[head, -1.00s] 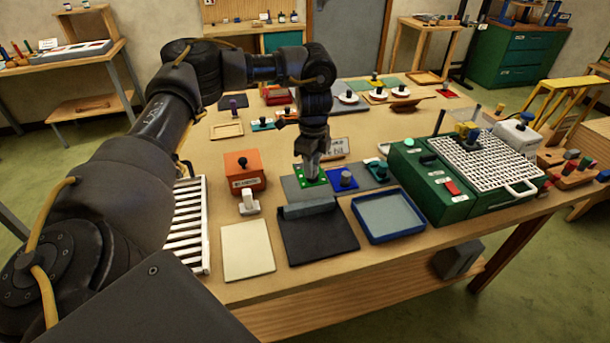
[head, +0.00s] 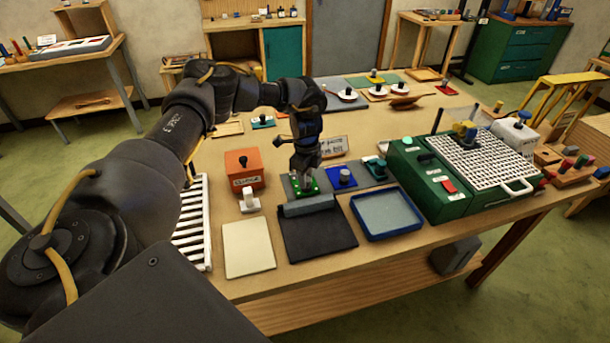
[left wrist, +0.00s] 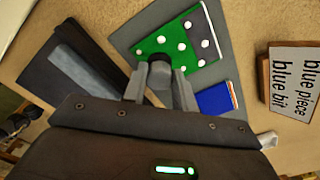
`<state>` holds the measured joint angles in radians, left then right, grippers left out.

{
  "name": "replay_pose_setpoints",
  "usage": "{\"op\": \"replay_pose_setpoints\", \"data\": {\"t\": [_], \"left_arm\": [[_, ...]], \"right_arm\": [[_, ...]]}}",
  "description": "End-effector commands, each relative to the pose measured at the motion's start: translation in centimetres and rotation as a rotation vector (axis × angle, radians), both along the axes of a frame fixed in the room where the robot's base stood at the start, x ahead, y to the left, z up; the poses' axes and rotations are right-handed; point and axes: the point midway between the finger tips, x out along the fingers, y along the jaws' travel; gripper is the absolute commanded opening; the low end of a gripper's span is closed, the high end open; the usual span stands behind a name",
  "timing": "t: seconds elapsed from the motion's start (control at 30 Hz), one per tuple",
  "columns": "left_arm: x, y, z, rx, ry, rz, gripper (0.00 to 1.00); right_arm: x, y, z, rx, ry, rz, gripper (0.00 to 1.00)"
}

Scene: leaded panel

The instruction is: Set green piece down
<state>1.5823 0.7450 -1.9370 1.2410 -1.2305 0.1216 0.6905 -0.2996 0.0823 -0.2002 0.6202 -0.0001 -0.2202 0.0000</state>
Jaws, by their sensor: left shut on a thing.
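The green piece (head: 312,189), with white dots on its top, is at the left part of a grey mat (head: 287,187). It also shows in the left wrist view (left wrist: 172,42). My left gripper (head: 304,176) points down over it and is shut on its knob, largely hidden by the fingers (left wrist: 160,84). The green piece is on the mat or just above it; I cannot tell which. The blue piece (head: 342,184) with a grey knob stands to its right, a small gap apart. My right gripper is not in view.
A black mat with a raised grey bar (head: 318,236) lies just in front. A blue-rimmed tray (head: 357,231) and a green machine (head: 432,190) are to the right. An orange box (head: 243,180) is to the left. A lettered card (head: 333,146) stands behind.

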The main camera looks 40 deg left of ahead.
Motion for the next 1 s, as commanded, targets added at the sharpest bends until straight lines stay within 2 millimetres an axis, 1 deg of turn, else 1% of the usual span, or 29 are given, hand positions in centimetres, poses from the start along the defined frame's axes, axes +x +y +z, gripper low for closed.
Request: {"op": "replay_pose_setpoints", "data": {"t": [0.23, 0.27, 0.4, 0.67, 0.77, 0.87, 1.0], "left_arm": [[0.0, 0.0, -0.4, -0.001, 0.0, 0.0, 0.08], [0.0, 0.0, -0.3, -0.001, 0.0, 0.0, 0.32], [0.0, 0.0, -0.3, -0.001, 0.0, 0.0, 0.5], [0.0, 0.0, -0.2, -0.001, 0.0, 0.0, 0.5], [0.0, 0.0, 0.3, -0.001, -0.001, 0.0, 0.5], [0.1, 0.0, 1.4, -0.002, -0.003, 0.001, 0.5], [0.1, -0.1, 4.2, -0.002, -0.005, 0.0, 0.5]], "right_arm": [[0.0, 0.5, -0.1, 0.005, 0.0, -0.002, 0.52], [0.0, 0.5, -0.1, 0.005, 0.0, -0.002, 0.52], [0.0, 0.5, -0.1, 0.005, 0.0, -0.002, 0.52], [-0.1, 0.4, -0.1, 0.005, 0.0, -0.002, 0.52], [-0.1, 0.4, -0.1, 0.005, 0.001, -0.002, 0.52], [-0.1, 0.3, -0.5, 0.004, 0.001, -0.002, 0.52], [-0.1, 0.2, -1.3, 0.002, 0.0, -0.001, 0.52]]}}
